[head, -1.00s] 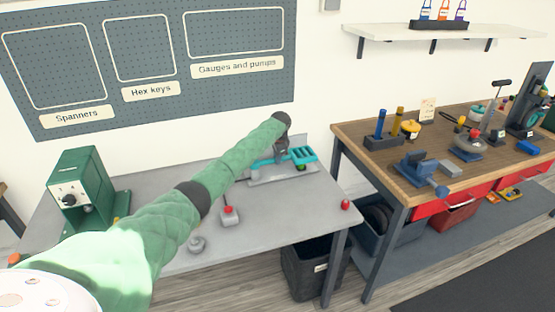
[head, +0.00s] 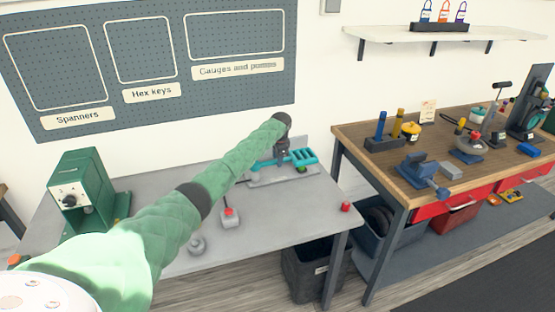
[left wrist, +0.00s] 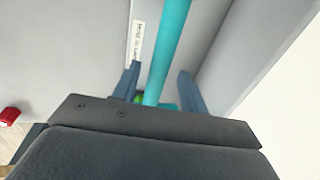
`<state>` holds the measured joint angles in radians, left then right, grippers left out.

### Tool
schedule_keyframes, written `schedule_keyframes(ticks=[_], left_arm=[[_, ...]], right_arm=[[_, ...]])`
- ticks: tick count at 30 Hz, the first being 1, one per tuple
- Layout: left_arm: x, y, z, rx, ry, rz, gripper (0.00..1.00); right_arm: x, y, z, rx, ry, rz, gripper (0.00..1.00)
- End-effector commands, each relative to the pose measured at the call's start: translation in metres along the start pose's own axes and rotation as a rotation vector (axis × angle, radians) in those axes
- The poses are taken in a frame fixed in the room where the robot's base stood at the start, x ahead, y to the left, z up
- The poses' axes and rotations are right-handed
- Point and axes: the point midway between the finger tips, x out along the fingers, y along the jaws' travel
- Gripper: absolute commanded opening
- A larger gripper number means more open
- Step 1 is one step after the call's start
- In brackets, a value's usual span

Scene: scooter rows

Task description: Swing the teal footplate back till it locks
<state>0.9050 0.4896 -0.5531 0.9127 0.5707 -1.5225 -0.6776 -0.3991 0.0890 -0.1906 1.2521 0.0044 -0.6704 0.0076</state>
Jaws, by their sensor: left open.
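The teal footplate (head: 303,158) is on a grey fixture (head: 282,177) at the back right of the grey table. A teal bar runs left from it, behind my gripper. My left gripper (head: 283,160) is over the fixture, pointing down, and covers part of the teal piece. In the left wrist view a teal bar (left wrist: 168,45) passes between the two open fingers of the gripper (left wrist: 158,88), with gaps on both sides. Its near end is hidden by the gripper body. A green bit (left wrist: 139,99) shows beside the bar. My right gripper is out of view.
A red knob (head: 345,207) is at the table's right edge and a red-button box (head: 230,217) is nearer me. A green machine (head: 86,192) stands at the left. A wooden bench (head: 450,150) with tools is at the right.

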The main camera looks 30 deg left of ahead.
Motion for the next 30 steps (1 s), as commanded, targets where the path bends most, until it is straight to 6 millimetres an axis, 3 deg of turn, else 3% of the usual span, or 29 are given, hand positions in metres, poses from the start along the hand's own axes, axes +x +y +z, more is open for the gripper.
schedule_keyframes(ticks=[15, 30], left_arm=[[-0.064, -0.001, 0.0, 0.0, 0.001, 0.0, 0.43], [-0.073, -0.001, 0.0, -0.001, 0.0, 0.0, 0.43]], right_arm=[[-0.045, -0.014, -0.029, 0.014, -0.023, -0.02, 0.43], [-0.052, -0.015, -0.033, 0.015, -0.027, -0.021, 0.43]])
